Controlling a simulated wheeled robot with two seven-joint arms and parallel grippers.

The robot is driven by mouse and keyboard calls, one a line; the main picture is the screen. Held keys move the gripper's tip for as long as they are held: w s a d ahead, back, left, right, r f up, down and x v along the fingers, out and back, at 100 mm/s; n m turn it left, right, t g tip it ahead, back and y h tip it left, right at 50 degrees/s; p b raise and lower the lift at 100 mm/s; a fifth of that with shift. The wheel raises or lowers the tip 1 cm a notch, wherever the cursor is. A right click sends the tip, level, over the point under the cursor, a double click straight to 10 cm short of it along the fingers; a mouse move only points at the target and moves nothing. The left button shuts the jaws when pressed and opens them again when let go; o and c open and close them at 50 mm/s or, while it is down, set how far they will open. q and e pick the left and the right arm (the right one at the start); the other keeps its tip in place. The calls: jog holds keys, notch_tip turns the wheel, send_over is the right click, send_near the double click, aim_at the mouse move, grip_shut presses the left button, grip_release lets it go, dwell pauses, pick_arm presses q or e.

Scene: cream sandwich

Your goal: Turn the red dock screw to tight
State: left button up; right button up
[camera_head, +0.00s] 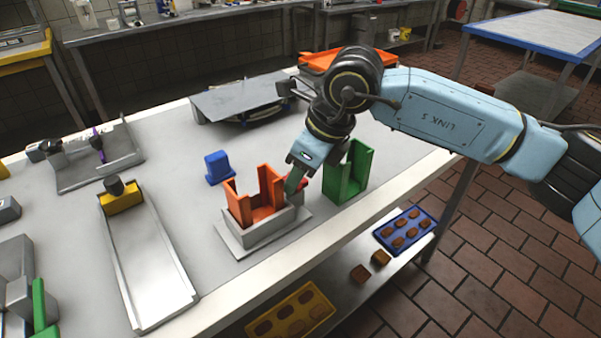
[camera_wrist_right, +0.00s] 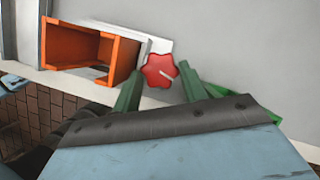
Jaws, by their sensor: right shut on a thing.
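The red dock screw (camera_wrist_right: 159,72) is a lobed knob with a white line on its face, on the grey dock (camera_head: 262,232) beside the orange holder (camera_head: 240,207). In the wrist view the white line slants down to the right. My right gripper (camera_head: 295,187) is at the dock's right end, its green fingers on either side of the screw and shut on it. In the head view the fingers hide most of the screw. The orange holder, open on one side, also shows in the wrist view (camera_wrist_right: 84,52), left of the screw. My left gripper is not in view.
A green holder (camera_head: 345,178) stands close right of my right gripper. A blue block (camera_head: 217,168) stands behind the dock. A metal chute (camera_head: 150,262) with a yellow block lies left. A blue tray (camera_head: 433,222) of brown pieces is on the lower shelf.

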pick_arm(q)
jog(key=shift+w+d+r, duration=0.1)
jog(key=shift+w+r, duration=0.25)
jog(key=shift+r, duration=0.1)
pick_arm(e)
jog(key=shift+m, duration=0.4)
jog(key=o, duration=1)
jog(key=shift+c, duration=0.2)
jog(key=shift+s+d+r, duration=0.1)
jog(key=shift+r, duration=0.5)
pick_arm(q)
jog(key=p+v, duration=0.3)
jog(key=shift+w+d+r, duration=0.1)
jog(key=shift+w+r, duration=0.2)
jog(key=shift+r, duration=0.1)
pick_arm(e)
jog(key=v, duration=0.7)
jog(key=shift+f, duration=0.1)
